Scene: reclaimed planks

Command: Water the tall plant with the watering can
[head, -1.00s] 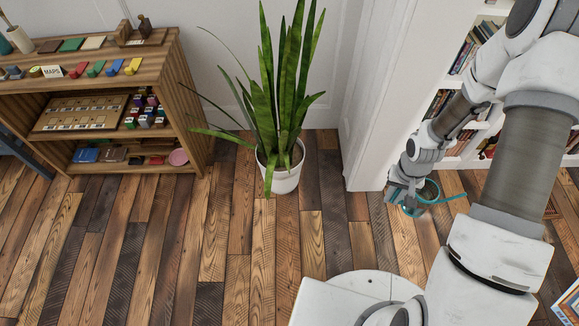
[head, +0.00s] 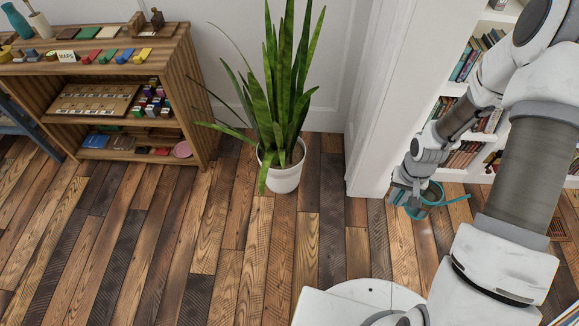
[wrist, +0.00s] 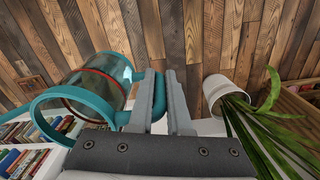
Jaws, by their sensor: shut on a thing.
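The tall plant (head: 280,95) stands in a white pot (head: 284,177) on the plank floor, against the wall in the middle of the head view. Its pot also shows at the right in the wrist view (wrist: 216,88). The watering can (wrist: 95,90) has a clear, see-through body with teal rims and a teal handle. My gripper (wrist: 172,75) is shut on the can's handle. In the head view, my gripper (head: 407,190) holds the can (head: 431,195) right of the plant, with its thin teal spout pointing right. Whether water is inside is unclear.
A wooden shelf unit (head: 195,95) with colored blocks and boards stands left of the plant. The plank floor in front of the pot (head: 230,265) is clear.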

